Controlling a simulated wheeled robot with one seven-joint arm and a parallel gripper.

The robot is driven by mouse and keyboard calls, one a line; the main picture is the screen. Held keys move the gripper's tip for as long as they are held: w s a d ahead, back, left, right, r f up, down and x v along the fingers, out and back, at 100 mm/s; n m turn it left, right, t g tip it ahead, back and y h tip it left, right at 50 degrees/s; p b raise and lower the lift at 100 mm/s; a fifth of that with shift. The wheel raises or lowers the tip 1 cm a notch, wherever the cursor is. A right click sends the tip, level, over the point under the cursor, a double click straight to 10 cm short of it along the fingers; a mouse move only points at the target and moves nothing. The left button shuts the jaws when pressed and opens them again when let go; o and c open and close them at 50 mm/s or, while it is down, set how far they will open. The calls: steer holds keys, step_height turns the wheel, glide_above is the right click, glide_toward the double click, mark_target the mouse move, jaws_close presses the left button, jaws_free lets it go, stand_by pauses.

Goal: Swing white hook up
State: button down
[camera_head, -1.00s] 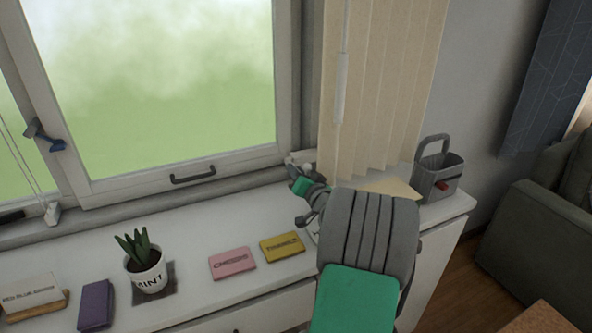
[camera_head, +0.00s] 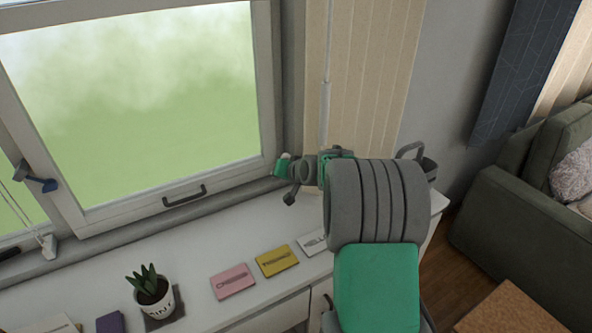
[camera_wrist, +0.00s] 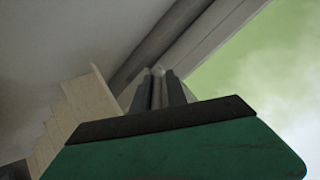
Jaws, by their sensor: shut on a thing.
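My gripper (camera_head: 284,166) is at the right side of the window frame, just left of the beige blind. In the wrist view its two dark fingers (camera_wrist: 157,92) are nearly together, with a small pale piece (camera_wrist: 158,71) at their tips. This piece appears to be the white hook, but its shape is mostly hidden by the fingers. In the head view I cannot make the hook out behind my gripper and arm.
The beige blind (camera_head: 368,75) hangs close behind my arm, with a thin wand (camera_head: 325,100). The window handle (camera_head: 185,196) is to the left.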

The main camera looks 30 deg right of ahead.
steer(key=shift+w+d+r, duration=0.1)
steer(key=shift+d+r, duration=0.2)
steer(key=c, duration=1.5)
jaws_free()
steer(key=shift+d+f, duration=0.1)
steer(key=shift+a+f, duration=0.1)
steer(key=shift+a, duration=0.1)
steer(key=b+v, duration=0.1)
steer(key=v, duration=0.7)
steer(key=shift+b, duration=0.35)
